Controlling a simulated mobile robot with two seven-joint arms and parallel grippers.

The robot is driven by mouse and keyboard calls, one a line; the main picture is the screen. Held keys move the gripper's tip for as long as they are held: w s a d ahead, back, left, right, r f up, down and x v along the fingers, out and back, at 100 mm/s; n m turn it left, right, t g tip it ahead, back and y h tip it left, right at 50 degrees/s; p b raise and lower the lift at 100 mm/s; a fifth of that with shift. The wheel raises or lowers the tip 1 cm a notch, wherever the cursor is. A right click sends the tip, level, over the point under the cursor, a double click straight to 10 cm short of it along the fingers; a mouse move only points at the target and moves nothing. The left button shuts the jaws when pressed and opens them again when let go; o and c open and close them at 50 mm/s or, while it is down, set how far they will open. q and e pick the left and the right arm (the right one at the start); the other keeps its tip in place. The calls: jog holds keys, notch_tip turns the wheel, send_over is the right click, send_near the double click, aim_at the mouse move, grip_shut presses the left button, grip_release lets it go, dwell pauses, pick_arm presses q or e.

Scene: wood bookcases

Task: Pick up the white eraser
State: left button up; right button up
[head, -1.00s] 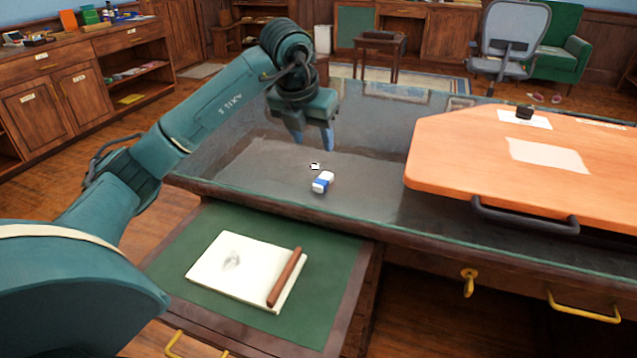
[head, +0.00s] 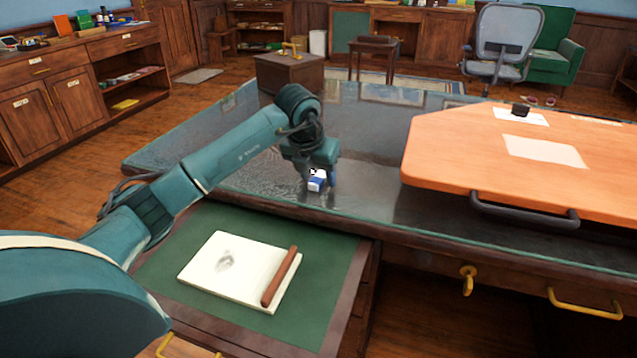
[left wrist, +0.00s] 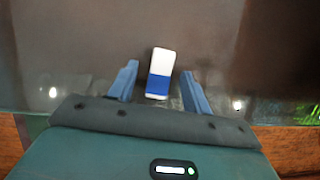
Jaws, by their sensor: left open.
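The white eraser (head: 317,180) has a blue sleeve on one half and lies on the glass tabletop (head: 250,178) near its front edge. My left gripper (head: 321,184) is lowered right at the eraser. In the left wrist view the eraser (left wrist: 161,72) lies between the two blue fingers of my left gripper (left wrist: 158,78), with a gap on each side. The fingers are open. The white end points away from the palm. Whether the fingertips touch the glass cannot be told. My right gripper is not seen.
An orange board (head: 470,165) with a dark handle (head: 525,215) stands on the right of the table. In front, a green pull-out surface (head: 200,310) holds a sketch pad (head: 225,268) and a brown stick (head: 280,275). The glass left of the gripper is clear.

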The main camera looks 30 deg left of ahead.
aim_at(317, 179)
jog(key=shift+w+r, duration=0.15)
